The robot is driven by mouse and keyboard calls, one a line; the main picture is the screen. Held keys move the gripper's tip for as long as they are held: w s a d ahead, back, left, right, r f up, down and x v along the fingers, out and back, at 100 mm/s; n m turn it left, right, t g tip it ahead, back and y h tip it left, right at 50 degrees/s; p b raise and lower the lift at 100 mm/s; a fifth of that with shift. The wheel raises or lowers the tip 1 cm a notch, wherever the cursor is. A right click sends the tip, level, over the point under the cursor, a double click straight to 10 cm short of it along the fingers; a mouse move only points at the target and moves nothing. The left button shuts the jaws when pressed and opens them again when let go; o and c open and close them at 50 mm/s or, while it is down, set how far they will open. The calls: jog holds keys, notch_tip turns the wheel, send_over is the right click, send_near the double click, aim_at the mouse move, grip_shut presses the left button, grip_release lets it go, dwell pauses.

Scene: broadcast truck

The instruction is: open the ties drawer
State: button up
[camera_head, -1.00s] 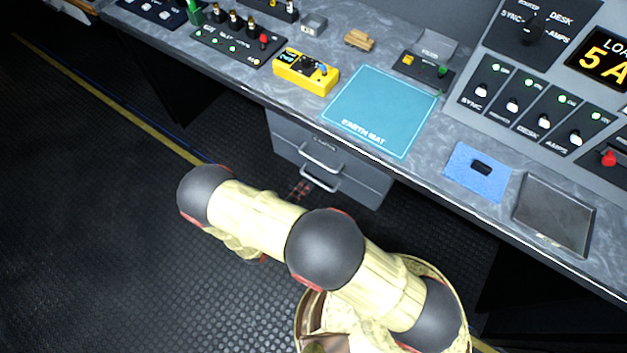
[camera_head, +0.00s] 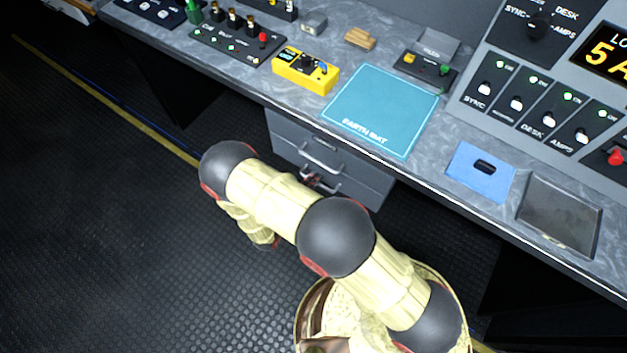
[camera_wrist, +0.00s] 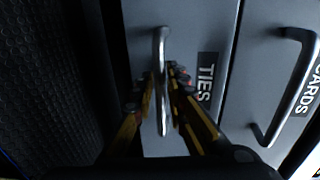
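The ties drawer (camera_wrist: 190,125) fills the middle of the wrist view, with a dark TIES label (camera_wrist: 206,77) beside its handle. It looks shut. In the head view it is the lower drawer front (camera_head: 358,192) of the grey unit under the desk. Its metal bar handle (camera_wrist: 163,48) runs between the fingers of my gripper (camera_wrist: 161,72). One fingertip lies close on each side of the bar. Whether they press on it is not clear. In the head view my gripper (camera_head: 312,181) is small and dark at the lower handle, partly hidden by my arm.
The cards drawer (camera_wrist: 255,65), with its own handle (camera_wrist: 305,75), lies just beside the ties drawer. The desk (camera_head: 437,171) overhangs the unit and carries a blue mat (camera_head: 382,105) and a yellow meter (camera_head: 305,70). The dark floor (camera_head: 110,230) in front is clear.

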grip_shut()
dwell(0.5)
jog(key=shift+s, duration=0.1)
